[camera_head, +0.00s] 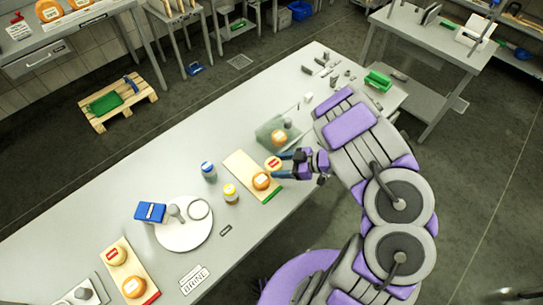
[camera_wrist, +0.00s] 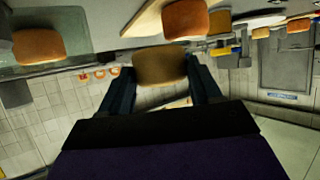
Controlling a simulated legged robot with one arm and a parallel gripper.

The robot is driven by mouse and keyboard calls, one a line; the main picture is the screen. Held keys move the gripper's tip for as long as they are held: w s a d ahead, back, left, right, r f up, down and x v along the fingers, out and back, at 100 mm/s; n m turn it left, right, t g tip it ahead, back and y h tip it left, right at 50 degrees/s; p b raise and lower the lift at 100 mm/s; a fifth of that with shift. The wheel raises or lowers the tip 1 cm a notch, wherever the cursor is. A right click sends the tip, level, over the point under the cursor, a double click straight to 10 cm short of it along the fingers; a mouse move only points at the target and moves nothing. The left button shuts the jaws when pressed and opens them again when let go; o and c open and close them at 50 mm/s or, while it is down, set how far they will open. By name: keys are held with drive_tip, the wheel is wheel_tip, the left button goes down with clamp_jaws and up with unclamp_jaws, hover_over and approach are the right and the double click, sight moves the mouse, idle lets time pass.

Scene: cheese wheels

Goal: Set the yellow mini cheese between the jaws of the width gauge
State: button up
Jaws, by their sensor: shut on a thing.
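My gripper (camera_head: 285,159) is shut on the yellow mini cheese (camera_head: 273,163), which has a red and white label on its top. In the wrist view the yellow mini cheese (camera_wrist: 160,65) sits between the two fingers of my gripper (camera_wrist: 162,80). It is held beside the wooden board, close to an orange cheese (camera_head: 261,180) on that board. I cannot tell its height above the table. The width gauge is not clearly identifiable; small grey pieces (camera_head: 325,62) stand at the far end of the table, too small to tell apart.
The wooden board (camera_head: 242,163) has a green end. Another cheese (camera_head: 280,136) stands on a greenish tray (camera_head: 265,130) just beyond my gripper. The left middle is clear.

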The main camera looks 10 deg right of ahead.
drive_tip(key=shift+s+d, duration=0.1)
drive_tip(key=shift+d, duration=0.45)
drive_tip(key=w+d+r+m+t+h, duration=0.2)
drive_tip(key=w+d+r+m+t, duration=0.15)
drive_tip(key=w+r, duration=0.7)
drive_tip(key=w+a+r+m+t+h+b, duration=0.1)
drive_tip(key=r+m+t+h, duration=0.1)
drive_tip(key=r, duration=0.7)
drive_tip(key=w+a+r+m+t+h, duration=0.1)
drive_tip(key=r+m+h, duration=0.3)
drive_tip(key=r, duration=0.6)
drive_tip(key=shift+w+a+m+t+b, duration=0.25)
drive_tip(key=shift+w+m+t+b, duration=0.15)
drive_tip(key=shift+w, duration=0.3)
drive_tip(key=shift+f, duration=0.1)
